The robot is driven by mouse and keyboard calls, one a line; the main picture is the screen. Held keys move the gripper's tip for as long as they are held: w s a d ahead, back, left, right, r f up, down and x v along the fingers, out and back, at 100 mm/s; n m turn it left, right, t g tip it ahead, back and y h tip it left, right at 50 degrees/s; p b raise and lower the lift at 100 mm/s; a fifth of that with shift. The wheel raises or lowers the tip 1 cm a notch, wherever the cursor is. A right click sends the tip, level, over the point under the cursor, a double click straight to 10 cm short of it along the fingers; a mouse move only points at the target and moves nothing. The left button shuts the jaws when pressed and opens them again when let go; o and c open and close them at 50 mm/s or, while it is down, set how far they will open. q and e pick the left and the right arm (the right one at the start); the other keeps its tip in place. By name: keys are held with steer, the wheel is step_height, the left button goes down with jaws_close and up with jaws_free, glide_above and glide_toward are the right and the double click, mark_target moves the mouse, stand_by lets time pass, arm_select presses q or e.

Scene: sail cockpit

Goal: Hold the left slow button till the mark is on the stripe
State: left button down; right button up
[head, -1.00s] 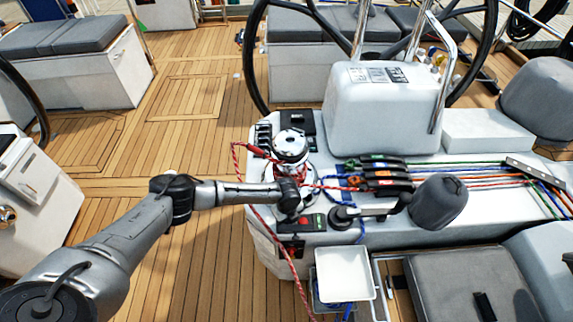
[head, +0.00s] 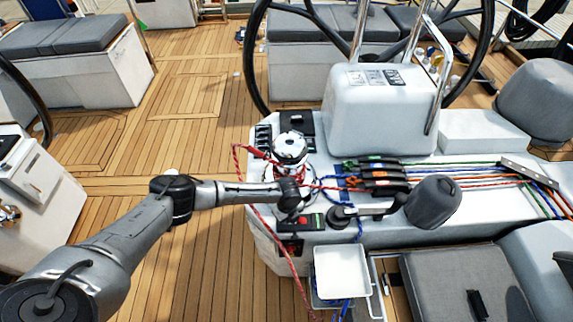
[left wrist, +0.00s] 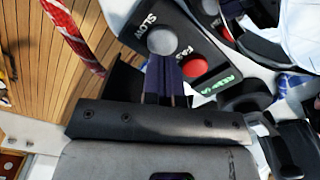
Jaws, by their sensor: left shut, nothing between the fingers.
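In the left wrist view a dark panel carries a round grey button (left wrist: 161,40) beside the word SLOW and a red button (left wrist: 195,66) beside a partly covered label. My left gripper (left wrist: 164,60) is shut and empty, its dark fingertips at the lower edge of the grey button; I cannot tell whether it is pressed. In the head view my left gripper (head: 288,208) is over the console edge, beside the button panel (head: 311,221). A red line (head: 273,248) runs by the winch (head: 290,148). I cannot make out the mark or the stripe. My right gripper is out of view.
Rope clutches (head: 380,176) with coloured lines stand right of the winch. A winch handle (head: 372,210) and a grey cover (head: 433,203) lie on the console. A white tray (head: 341,270) hangs below. The teak deck (head: 185,110) left of the console is clear.

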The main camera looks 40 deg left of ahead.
arm_select(q)
steer(key=shift+a+r+p, duration=0.15)
steer(key=shift+r+p, duration=0.25)
steer(key=shift+r, duration=0.05)
step_height(320, 180, up, 5)
steer(key=p, duration=0.5)
steer(key=shift+w+a, duration=0.1)
